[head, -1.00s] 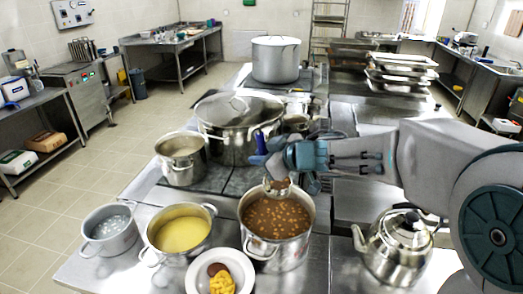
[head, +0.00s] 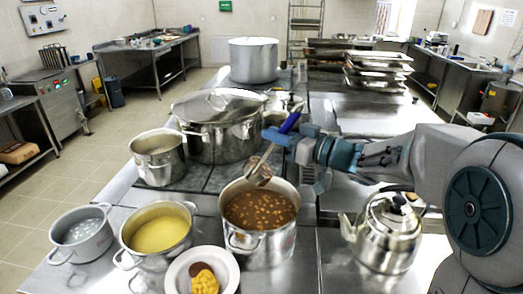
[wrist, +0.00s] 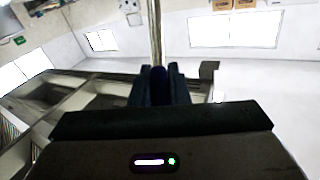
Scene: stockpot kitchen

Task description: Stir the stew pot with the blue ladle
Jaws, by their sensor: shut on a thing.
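The stew pot (head: 262,243) is a steel pot of brown stew with pale chunks, in the front middle of the head view. My gripper (head: 283,134) is behind and above it, shut on the blue handle of the ladle (head: 290,122). The ladle's steel bowl (head: 258,175) hangs at the pot's far rim; it looks above the stew, though I cannot tell whether it touches the rim. The ladle leans, handle up to the right. In the wrist view, the ladle's metal shaft (wrist: 156,35) extends from between my gripper's fingers (wrist: 160,88).
A kettle (head: 385,235) stands at right, below my arm. A big lidded pot (head: 215,135) and another pot (head: 158,160) stand behind.

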